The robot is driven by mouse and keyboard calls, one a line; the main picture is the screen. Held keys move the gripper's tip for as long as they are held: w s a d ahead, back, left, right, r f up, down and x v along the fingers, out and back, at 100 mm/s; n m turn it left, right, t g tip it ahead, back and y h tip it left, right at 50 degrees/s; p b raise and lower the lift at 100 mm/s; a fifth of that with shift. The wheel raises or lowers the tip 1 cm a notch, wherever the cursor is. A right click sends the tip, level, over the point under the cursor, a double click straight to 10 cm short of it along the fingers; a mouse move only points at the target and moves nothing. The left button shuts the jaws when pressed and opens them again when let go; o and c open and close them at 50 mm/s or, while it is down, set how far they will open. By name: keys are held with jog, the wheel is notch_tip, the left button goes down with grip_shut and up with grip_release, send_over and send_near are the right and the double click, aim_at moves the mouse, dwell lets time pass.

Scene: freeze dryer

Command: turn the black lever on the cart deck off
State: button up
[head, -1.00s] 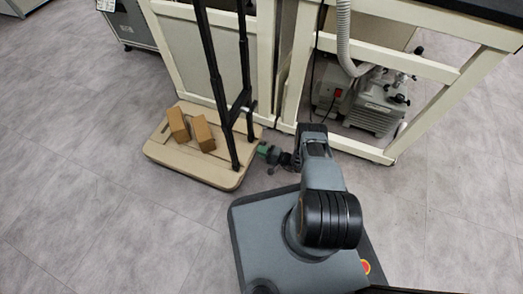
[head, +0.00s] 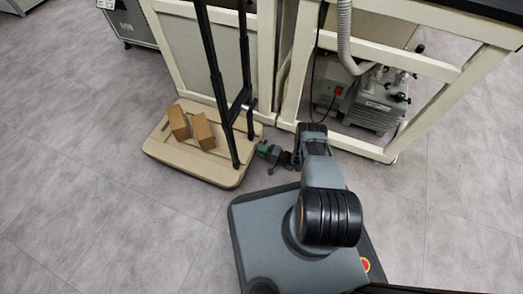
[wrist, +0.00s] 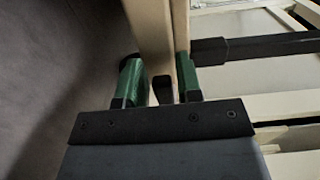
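The beige cart deck (head: 172,157) stands on the floor at left centre in the head view. In the wrist view its pale edge (wrist: 152,30) runs down between my fingers. The small black lever (wrist: 162,90) shows at the near end of that edge, between the two green fingers of my gripper (wrist: 158,82). The fingers are apart, with a gap beside the lever on the left and a narrow one on the right. In the head view my gripper (head: 268,152) is at the deck's right edge, and the lever is too small or hidden there.
Two brown boxes (head: 203,132) sit on the deck. The cart's black upright posts (head: 222,90) rise from its right side. A cream bench frame (head: 290,85) stands close behind, with a grey pump (head: 376,103) underneath. The floor at left and front is clear.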

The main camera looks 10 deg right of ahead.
jog(key=shift+o, duration=1)
jog(key=p+v, duration=0.2)
jog(key=v, duration=1)
jog(key=shift+s+d, duration=0.15)
jog(key=shift+d, duration=0.15)
jog(key=shift+s+d, duration=0.4)
jog(key=shift+d, duration=0.05)
